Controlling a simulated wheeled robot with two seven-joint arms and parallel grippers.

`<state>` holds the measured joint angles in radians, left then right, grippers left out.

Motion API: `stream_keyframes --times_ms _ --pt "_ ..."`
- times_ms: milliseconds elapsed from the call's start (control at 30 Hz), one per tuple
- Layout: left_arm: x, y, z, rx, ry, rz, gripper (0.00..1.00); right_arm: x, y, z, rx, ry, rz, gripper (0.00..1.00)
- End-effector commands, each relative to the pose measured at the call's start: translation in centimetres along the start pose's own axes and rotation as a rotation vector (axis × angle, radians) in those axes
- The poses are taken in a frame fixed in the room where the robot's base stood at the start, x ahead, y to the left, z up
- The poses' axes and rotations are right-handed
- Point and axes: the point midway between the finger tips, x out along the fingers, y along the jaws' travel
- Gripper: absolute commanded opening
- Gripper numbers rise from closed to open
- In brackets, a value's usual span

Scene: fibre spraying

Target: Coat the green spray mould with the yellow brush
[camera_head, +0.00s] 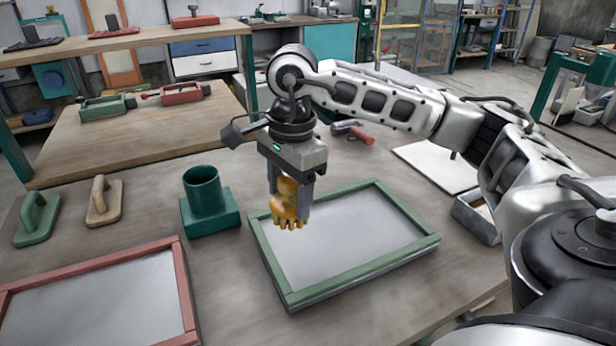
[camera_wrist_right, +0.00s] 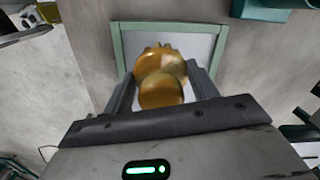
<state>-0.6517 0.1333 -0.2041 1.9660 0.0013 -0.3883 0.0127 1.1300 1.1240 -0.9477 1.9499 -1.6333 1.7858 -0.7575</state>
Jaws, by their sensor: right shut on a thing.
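The yellow brush (camera_head: 287,201) is held upright between the fingers of my right gripper (camera_head: 290,200), bristles pointing down. In the right wrist view the brush (camera_wrist_right: 161,82) sits between the two fingers (camera_wrist_right: 160,88). The green spray mould (camera_head: 345,240) is a green frame around a pale grey panel, flat on the table. The brush hangs over the mould's left side; I cannot tell whether its bristles touch the panel. In the right wrist view the mould's green frame (camera_wrist_right: 116,48) lies beyond the brush. My left gripper is not in view.
A red-framed mould (camera_head: 95,305) lies at the front left. A dark green holder (camera_head: 208,205) stands left of the green mould. A green float (camera_head: 38,218) and a beige float (camera_head: 104,202) lie farther left. A white sheet (camera_head: 437,165) and a metal tray (camera_head: 476,215) lie on the right.

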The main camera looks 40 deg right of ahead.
Motion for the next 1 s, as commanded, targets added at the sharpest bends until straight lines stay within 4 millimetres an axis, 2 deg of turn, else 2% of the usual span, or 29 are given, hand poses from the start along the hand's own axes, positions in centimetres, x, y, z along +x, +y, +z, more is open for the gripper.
stream_keyframes --times_ms 100,200,333,533,833,1000 --pt "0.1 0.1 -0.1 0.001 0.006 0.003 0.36 -0.8 0.0 -1.6 0.247 0.030 -0.009 0.40" --pt "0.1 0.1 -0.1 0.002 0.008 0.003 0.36 -1.4 0.1 -2.6 0.408 0.048 -0.008 0.40" --pt "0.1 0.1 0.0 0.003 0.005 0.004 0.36 -1.9 0.2 -3.3 0.532 0.061 -0.005 0.40" --pt "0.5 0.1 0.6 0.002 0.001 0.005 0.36 -1.3 0.2 -3.6 0.575 0.066 -0.002 0.40" --pt "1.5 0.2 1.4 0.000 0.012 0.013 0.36 2.0 0.3 -3.8 0.572 0.067 -0.001 0.40" --pt "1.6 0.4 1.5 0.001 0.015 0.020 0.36 3.0 0.3 -3.8 0.572 0.065 -0.003 0.40"
